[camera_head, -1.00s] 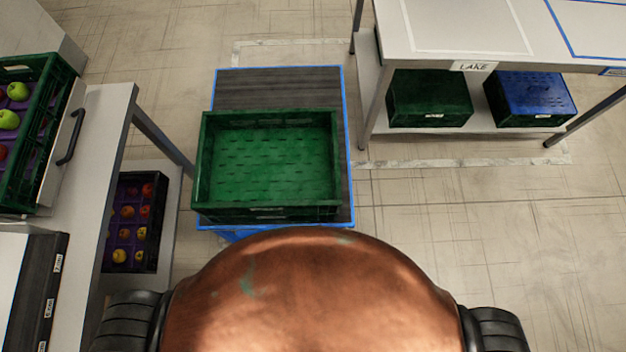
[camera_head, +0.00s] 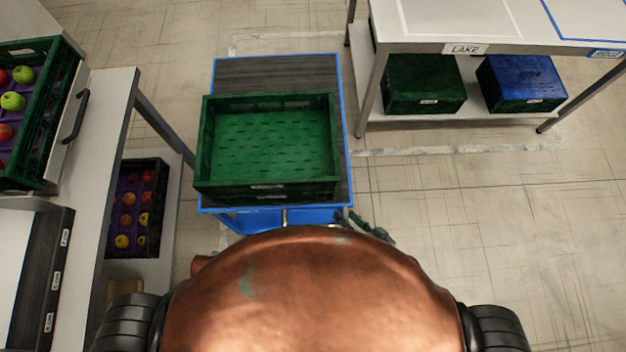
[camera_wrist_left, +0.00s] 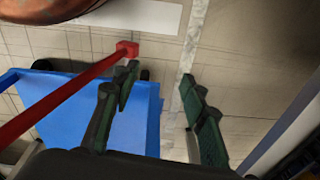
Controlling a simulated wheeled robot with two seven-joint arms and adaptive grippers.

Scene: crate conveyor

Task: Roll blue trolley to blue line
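The blue trolley (camera_head: 345,130) stands ahead of me with a dark top and blue edges. A green crate (camera_head: 265,190) sits on it, empty. In the left wrist view the trolley's blue side (camera_wrist_left: 85,115) shows, with a red bar (camera_wrist_left: 60,95) ending in a red block. My left gripper (camera_wrist_left: 160,97) is open there, its fingers apart; the bar's end is beside one fingertip, not clearly between the fingers. My right gripper (camera_head: 365,227) is by the trolley's near right corner, partly hidden by my body; contact is unclear. No blue line shows on the floor.
A table (camera_head: 415,47) with a LAKE label stands at right, a green box (camera_head: 424,85) and a blue box (camera_head: 521,85) on its shelf. At left, a table (camera_head: 108,100) bears an apple crate (camera_head: 58,120). Floor at right is open. A pale floor line (camera_head: 460,150) passes the right table.

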